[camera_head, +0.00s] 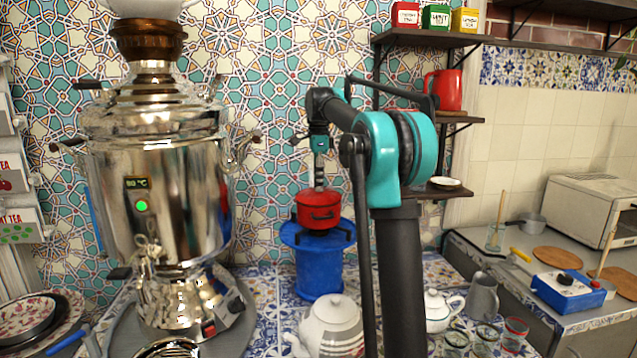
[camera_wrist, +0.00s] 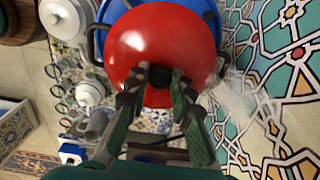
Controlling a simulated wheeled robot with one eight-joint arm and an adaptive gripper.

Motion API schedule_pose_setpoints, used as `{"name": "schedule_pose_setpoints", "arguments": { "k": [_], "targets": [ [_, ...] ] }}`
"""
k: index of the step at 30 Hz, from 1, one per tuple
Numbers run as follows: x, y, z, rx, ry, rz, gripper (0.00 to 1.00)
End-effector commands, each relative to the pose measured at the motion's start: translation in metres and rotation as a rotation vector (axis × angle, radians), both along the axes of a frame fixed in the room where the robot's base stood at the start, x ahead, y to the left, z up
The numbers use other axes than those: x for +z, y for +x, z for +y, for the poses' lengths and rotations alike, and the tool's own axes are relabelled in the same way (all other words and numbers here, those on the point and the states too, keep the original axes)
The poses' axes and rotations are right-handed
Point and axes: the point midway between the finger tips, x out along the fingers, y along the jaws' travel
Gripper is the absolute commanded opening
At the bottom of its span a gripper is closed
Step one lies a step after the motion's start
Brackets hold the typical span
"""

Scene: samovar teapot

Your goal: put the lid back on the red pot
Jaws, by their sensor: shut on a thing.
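The red pot (camera_head: 318,219) stands on a blue cylindrical stand (camera_head: 319,275) and has dark side handles. Its red lid (camera_head: 318,196) is directly over the pot's mouth, roughly level; I cannot tell whether it touches the rim all round. My gripper (camera_head: 319,184) points down from above and is shut on the lid's dark knob. In the wrist view the round red lid (camera_wrist: 160,38) hides most of the pot, and the fingers of my gripper (camera_wrist: 160,76) close around the knob at its centre.
A large steel samovar (camera_head: 155,190) stands to the left. A white teapot (camera_head: 330,325) stands in front of the blue stand. Another teapot (camera_head: 438,309), a grey pitcher (camera_head: 483,298) and several glasses are at the lower right. A shelf with a red jug (camera_head: 447,90) is behind.

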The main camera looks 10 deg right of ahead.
Motion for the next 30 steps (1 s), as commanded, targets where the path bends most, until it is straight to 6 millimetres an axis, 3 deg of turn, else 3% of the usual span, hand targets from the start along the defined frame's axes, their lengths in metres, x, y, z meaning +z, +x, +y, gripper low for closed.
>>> {"name": "schedule_pose_setpoints", "arguments": {
  "k": [5, 6, 11, 17, 23, 30],
  "targets": [
    [0.0001, 0.0, 0.0, 0.0, 0.0, 0.0, 0.0],
    [0.0001, 0.0, 0.0, 0.0, 0.0, 0.0, 0.26],
    [0.0001, 0.0, 0.0, 0.0, 0.0, 0.0, 0.46],
    [0.0001, 0.0, 0.0, 0.0, 0.0, 0.0, 0.46],
    [0.0, 0.0, 0.0, 0.0, 0.0, 0.0, 0.67],
    [0.0001, 0.0, 0.0, 0.0, 0.0, 0.0, 0.67]
  ]
}}
